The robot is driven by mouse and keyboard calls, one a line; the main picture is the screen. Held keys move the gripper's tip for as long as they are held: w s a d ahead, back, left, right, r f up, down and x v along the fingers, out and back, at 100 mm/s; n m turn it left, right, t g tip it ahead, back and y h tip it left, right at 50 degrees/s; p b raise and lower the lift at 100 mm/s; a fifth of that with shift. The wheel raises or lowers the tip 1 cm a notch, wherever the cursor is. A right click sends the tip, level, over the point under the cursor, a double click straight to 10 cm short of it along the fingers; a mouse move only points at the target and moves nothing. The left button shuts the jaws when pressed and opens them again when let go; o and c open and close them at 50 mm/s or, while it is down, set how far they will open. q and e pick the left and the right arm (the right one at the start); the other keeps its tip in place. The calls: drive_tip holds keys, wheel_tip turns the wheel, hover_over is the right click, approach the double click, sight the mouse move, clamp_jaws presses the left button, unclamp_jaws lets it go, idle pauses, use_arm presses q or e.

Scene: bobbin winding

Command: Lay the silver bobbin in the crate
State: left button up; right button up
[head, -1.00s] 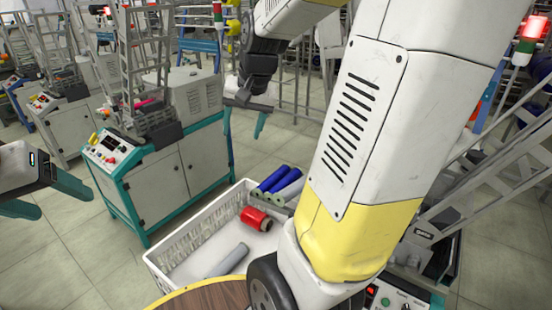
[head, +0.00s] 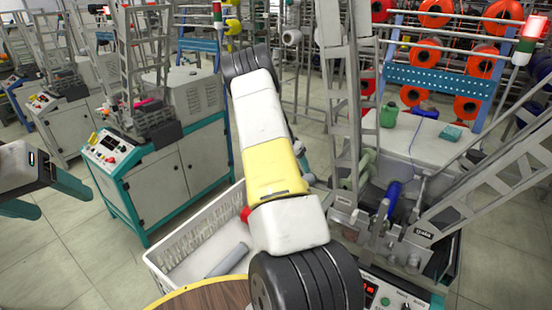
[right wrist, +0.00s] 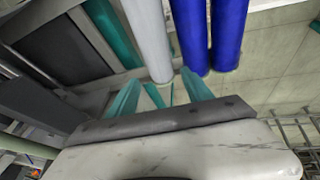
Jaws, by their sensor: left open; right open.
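A pale silver bobbin (right wrist: 148,38) shows in the right wrist view beside blue bobbins (right wrist: 208,35). My right gripper (right wrist: 160,92) is open, its teal fingers to either side of the silver bobbin's near end; I cannot tell whether they touch it. In the head view my right arm hides this gripper and that bobbin. The white crate (head: 168,264) stands at lower centre, partly covered by my arm. A grey bobbin (head: 226,261) lies in it, and a red bobbin (head: 245,214) is mostly hidden. My left gripper (head: 62,203) is open and empty at the left edge.
A round wooden-topped table (head: 205,300) is in front of the crate. A teal and grey machine cabinet (head: 165,185) stands left of the crate. A winding machine with a blue bobbin (head: 392,196) stands at right. Open floor (head: 75,245) lies at lower left.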

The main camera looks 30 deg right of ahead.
drive_tip(key=x, duration=0.8)
drive_tip(key=shift+s+d+f, duration=0.1)
drive_tip(key=shift+f, duration=0.1)
